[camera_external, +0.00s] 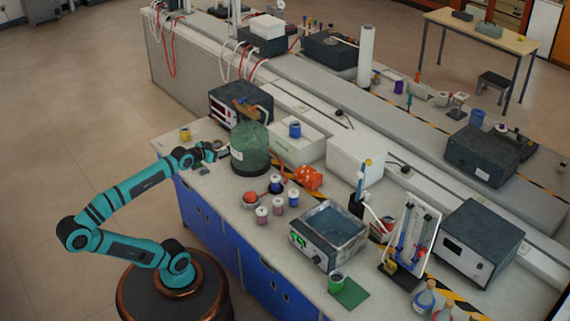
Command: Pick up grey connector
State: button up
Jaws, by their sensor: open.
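My gripper (219,151) is at the end of the teal arm, over the left end of the blue-fronted bench (222,185). It is open, though its fingers are small and partly hard to make out against the green domed vessel (250,150) just to their right. A small grey piece (203,171) lies on the bench top just below and left of my gripper, near the front edge. It may be the grey connector; it is too small to be sure. It appears apart from the fingers.
A black instrument (240,104) stands behind the vessel. An orange object (309,177) and several small jars (277,184) are to the right. The front left bench corner is mostly clear.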

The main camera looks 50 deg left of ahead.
jog(key=w+a+f+g+y, duration=0.1)
jog(key=w+a+f+g, duration=0.15)
jog(key=a+g, duration=0.2)
jog(key=w+a+f+g+y, duration=0.1)
jog(key=w+a+f+g, duration=0.15)
jog(key=a, duration=0.35)
jog(key=g+h, duration=0.3)
jog(key=g, duration=0.5)
send_near(201, 168)
jog(key=f, duration=0.5)
jog(key=shift+s+d+f, duration=0.1)
jog(key=shift+s+d, duration=0.05)
jog(key=shift+d, duration=0.05)
jog(key=shift+a+f, duration=0.2)
jog(key=shift+f, duration=2.4)
jog(key=shift+c, duration=0.2)
jog(key=c, duration=1)
